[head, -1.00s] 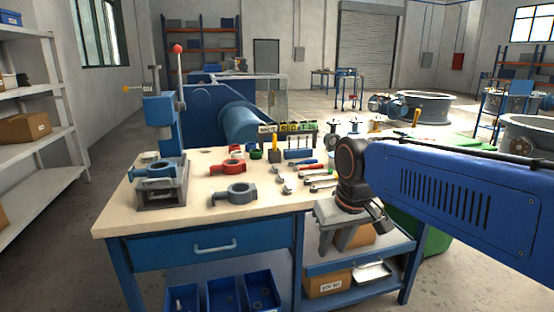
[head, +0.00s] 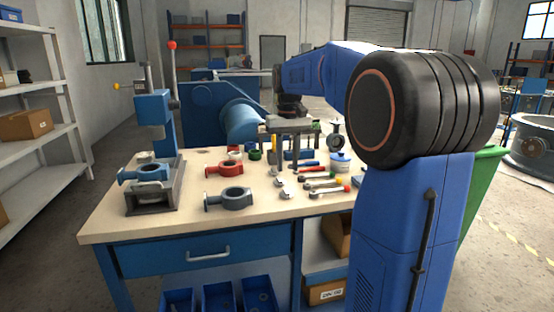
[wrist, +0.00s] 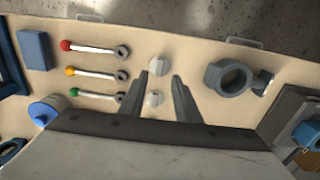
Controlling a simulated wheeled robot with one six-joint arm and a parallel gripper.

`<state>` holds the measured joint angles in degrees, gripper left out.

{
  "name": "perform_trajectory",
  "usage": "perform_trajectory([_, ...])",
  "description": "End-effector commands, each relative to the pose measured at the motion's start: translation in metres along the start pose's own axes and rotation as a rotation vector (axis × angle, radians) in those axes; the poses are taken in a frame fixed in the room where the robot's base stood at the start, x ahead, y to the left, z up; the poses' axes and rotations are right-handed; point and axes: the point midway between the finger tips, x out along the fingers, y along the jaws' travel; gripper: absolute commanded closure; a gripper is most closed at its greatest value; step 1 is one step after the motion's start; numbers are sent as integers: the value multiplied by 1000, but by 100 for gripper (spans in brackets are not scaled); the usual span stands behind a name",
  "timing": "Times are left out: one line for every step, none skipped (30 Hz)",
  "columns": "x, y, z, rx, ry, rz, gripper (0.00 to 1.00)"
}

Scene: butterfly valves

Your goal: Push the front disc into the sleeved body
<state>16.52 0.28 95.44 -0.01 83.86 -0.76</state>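My gripper (head: 287,158) hangs fingers down over the middle of the workbench; in the wrist view its two fingers (wrist: 160,80) are apart with nothing gripped. Two small pale discs lie on the bench below, seen between and beyond the fingers. The front disc (wrist: 157,66) is nearer the bench's drawer edge; the other disc (wrist: 154,98) is behind it. A grey ring-shaped valve body (head: 231,198) lies beside them, also in the wrist view (wrist: 232,76). A red body (head: 224,169) lies behind it, and a blue body (head: 150,173) sits on the press. I cannot tell which is sleeved.
The lever press (head: 154,110) stands at the bench's left end. Levers with red (wrist: 66,46), yellow and green knobs lie beside the discs. A blue block (wrist: 34,49) and a blue cylinder (wrist: 44,111) are farther along. The bench front (head: 130,225) is clear.

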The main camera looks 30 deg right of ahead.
Motion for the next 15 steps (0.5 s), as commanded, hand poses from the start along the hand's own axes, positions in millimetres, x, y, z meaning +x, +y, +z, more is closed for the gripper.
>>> perform_trajectory([0,2,-4,3,-4,0,70])
perform_trajectory([0,3,-5,4,-5,0,70])
perform_trajectory([0,3,-6,5,-7,0,70])
perform_trajectory([1,3,-7,5,-8,0,70])
perform_trajectory([2,3,-7,6,-8,0,70])
perform_trajectory([3,3,-7,5,-9,0,70])
perform_trajectory([5,3,-7,5,-9,0,70])
perform_trajectory([7,3,-6,5,-9,0,70])
perform_trajectory([10,3,-6,5,-9,0,70])
perform_trajectory([12,3,-6,5,-9,0,70])
perform_trajectory([14,3,-6,5,-9,0,70])
perform_trajectory([18,3,-6,5,-9,0,70])
perform_trajectory([22,3,-6,5,-9,0,70])
perform_trajectory([24,3,-6,5,-10,0,70])
perform_trajectory([28,3,-6,5,-9,0,70])
